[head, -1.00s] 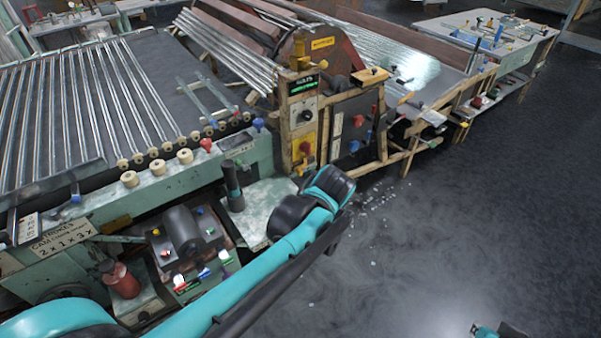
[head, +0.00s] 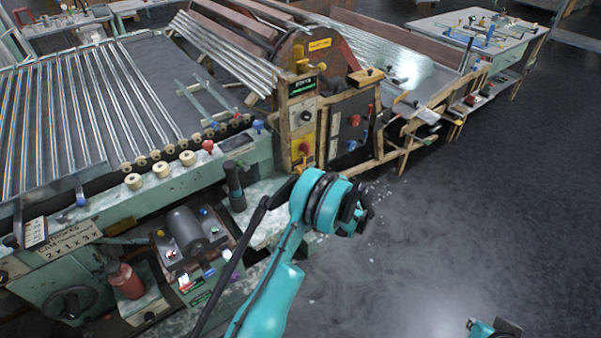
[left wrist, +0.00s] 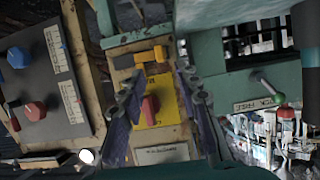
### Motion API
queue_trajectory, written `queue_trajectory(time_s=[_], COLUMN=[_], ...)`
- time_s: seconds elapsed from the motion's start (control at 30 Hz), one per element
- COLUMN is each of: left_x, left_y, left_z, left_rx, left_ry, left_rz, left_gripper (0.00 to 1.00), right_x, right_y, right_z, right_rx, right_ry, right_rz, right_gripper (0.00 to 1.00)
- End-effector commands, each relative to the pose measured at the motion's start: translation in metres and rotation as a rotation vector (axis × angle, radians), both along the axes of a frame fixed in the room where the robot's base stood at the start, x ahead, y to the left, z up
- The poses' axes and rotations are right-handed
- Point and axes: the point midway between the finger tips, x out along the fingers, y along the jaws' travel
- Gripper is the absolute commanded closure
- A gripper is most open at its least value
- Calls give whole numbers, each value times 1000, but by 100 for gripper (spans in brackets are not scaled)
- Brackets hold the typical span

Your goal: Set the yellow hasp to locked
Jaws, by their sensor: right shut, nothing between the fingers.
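The yellow hasp (head: 300,166) is a small piece low on the yellow panel (head: 304,146) of the wooden control post, near a red knob. In the left wrist view the hasp (left wrist: 152,55) is an orange-yellow latch at the panel's edge, beyond the red knob (left wrist: 150,108). My left gripper (left wrist: 160,72) is open, its dark fingers on either side of the panel and knob. Whether they touch anything is unclear. My right gripper (head: 494,328) is shut and empty at the bottom right, far from the hasp.
A dark panel (head: 354,130) with red and blue knobs adjoins the post. A dark upright cylinder (head: 235,186) and a red bottle (head: 125,280) stand in front. The floor (head: 480,210) at right is clear.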

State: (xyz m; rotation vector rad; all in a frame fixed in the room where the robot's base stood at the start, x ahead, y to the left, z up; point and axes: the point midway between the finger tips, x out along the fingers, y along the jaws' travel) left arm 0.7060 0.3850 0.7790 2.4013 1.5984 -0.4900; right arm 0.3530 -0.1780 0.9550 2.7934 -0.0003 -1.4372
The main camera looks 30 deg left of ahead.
Motion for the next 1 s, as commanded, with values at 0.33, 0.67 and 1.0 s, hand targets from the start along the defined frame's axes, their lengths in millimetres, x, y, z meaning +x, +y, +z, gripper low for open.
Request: queue_trajectory(time_s=[0.33, 0.67, 1.0], left_x=[15, 27, 28], left_y=[39, 67, 67], left_z=[-23, -33, -32], left_rx=[4, 5, 3], left_ry=[-9, -7, -8], left_rz=[8, 6, 5], left_gripper=[67, 67, 91], right_x=[0, 0, 0], right_y=[0, 0, 0], right_z=[-17, -27, -27], right_rx=[0, 0, 0], right_ry=[0, 0, 0], right_rz=[0, 0, 0], right_gripper=[100, 100, 100])
